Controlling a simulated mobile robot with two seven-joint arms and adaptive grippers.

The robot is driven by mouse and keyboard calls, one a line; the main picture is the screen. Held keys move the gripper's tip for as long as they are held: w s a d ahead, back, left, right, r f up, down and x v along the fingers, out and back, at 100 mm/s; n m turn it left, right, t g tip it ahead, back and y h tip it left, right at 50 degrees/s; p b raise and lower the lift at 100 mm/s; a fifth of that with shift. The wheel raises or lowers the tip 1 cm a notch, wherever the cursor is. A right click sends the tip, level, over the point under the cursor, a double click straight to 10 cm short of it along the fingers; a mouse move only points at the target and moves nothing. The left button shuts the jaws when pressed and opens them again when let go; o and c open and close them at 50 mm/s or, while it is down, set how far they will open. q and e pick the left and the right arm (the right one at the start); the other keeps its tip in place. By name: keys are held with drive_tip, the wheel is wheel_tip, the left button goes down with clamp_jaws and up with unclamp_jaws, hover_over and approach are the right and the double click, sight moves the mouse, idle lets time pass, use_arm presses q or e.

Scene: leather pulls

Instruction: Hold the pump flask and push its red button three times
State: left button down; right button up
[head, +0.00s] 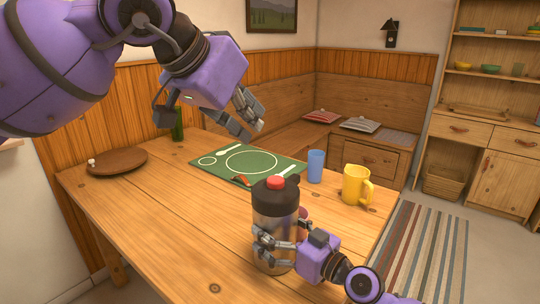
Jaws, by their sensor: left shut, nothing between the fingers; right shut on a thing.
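My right gripper (263,245) is shut around the lower body of the flask from the right. My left gripper (247,126) is shut and empty, in the air up and left of the flask, apart from the button.
A green placemat (232,172) with printed cutlery lies behind the flask. A blue cup (316,166) and a yellow mug (355,186) stand to its right. A round wooden board (118,162) and a green bottle (177,125) are at the left. The front left tabletop is clear.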

use_arm(q)
hover_over(280, 179)
drive_tip(key=s+a, duration=0.1)
drive_tip(key=s, duration=0.1)
wheel_tip(280, 179, down, 7)
drive_tip(key=shift+w+a+f, duration=0.1)
drive_tip(key=shift+f, duration=0.55)
drive_tip(key=shift+w+a+f, duration=0.1)
drive_tip(key=shift+f, duration=1.25)
drive_tip(key=shift+s+f, duration=0.1)
drive_tip(key=shift+f, duration=1.25)
